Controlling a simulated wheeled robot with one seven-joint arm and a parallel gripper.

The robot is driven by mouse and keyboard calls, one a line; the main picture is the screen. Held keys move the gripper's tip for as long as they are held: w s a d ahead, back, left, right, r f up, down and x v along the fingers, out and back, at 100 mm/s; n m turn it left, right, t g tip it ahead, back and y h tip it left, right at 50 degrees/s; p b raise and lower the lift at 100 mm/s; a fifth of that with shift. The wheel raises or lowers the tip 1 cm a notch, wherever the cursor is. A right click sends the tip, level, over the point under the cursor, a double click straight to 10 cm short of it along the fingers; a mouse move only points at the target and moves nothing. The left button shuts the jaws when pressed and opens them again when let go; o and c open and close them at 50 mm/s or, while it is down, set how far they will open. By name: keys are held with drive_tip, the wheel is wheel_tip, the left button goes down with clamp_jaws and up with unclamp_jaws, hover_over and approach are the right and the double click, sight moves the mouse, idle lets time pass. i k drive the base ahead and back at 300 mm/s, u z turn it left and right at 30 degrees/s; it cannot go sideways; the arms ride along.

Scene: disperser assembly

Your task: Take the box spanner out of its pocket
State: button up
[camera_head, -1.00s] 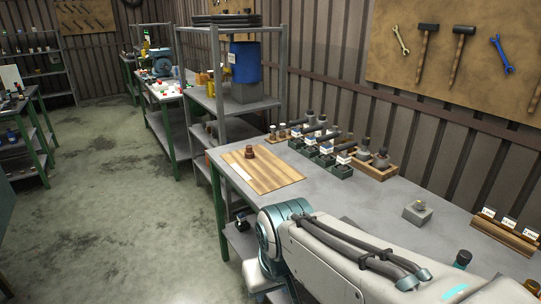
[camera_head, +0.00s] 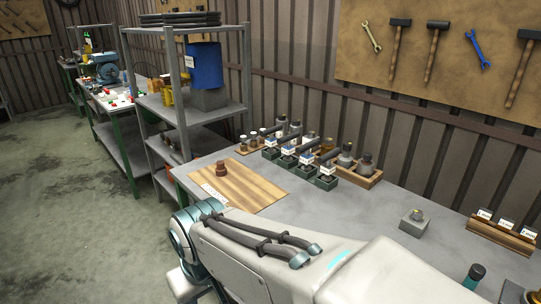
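I cannot clearly make out the box spanner or its pocket. A wooden rack (camera_head: 501,236) with several small white labels stands at the right of the bench. A dark upright piece with a teal band (camera_head: 474,276) stands at the lower right, partly cut off by my arm; I cannot tell what it is. My arm (camera_head: 285,250) crosses the bottom of the picture. My gripper is out of view, so its state and hold do not show.
The grey bench (camera_head: 375,205) has free room in its middle. A wooden board (camera_head: 240,188) bears a brown piece (camera_head: 221,168). Dark green holders (camera_head: 321,181) with labelled parts stand at the back. A grey block (camera_head: 415,222) stands right of centre. A metal shelf (camera_head: 248,80) rises at left.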

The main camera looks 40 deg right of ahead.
sight(327, 168)
drive_tip(key=i, duration=1.7)
drive_tip(key=z, duration=2.9)
